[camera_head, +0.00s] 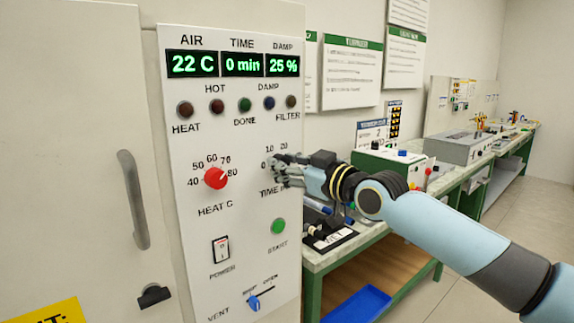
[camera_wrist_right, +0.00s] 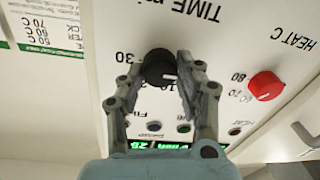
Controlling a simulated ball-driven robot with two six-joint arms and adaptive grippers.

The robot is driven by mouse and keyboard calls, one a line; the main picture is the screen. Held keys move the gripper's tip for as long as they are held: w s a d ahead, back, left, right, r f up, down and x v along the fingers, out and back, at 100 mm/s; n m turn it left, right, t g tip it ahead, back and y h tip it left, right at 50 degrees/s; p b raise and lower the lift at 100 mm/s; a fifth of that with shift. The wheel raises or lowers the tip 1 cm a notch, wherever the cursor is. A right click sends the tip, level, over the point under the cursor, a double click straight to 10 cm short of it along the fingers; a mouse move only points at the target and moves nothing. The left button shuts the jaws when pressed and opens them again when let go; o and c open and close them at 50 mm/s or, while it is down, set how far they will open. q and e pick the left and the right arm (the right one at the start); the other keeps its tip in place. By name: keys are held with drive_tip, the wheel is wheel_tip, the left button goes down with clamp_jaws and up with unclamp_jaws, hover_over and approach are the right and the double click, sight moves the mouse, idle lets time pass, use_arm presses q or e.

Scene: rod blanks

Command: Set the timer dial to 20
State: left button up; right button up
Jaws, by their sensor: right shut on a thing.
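The timer dial is a black knob (camera_wrist_right: 157,66) on the white control panel (camera_head: 236,130). It sits between the fingers of my right gripper (camera_wrist_right: 161,64) in the right wrist view, with both fingers closed on its sides. In the head view my right gripper (camera_head: 275,171) reaches the panel from the right and hides most of the dial. Numbers 0, 10 and 20 show around it there. The TIME display (camera_head: 242,64) reads 0 min. My left gripper is not in view.
A red HEAT C knob (camera_head: 215,178) is left of the dial, and a green START button (camera_head: 278,226) is below it. A power switch (camera_head: 221,250) and a blue vent slider (camera_head: 254,302) sit lower. A workbench (camera_head: 345,248) with items stands to the right.

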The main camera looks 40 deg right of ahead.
drive_tip(key=shift+m, duration=0.3)
drive_tip(key=m+p, duration=0.2)
drive_tip(key=m, duration=0.6)
drive_tip(key=m+h+p, duration=0.1)
drive_tip(key=m+p, duration=0.1)
drive_tip(key=m, duration=0.6)
drive_tip(key=m+p, duration=0.2)
drive_tip(key=m, duration=0.6)
drive_tip(key=shift+d+f+t+h, duration=0.1)
drive_tip(key=shift+f+t+h, duration=0.2)
drive_tip(key=shift+t, duration=0.1)
drive_tip(key=o, duration=1.2)
drive_tip(key=shift+c, duration=0.2)
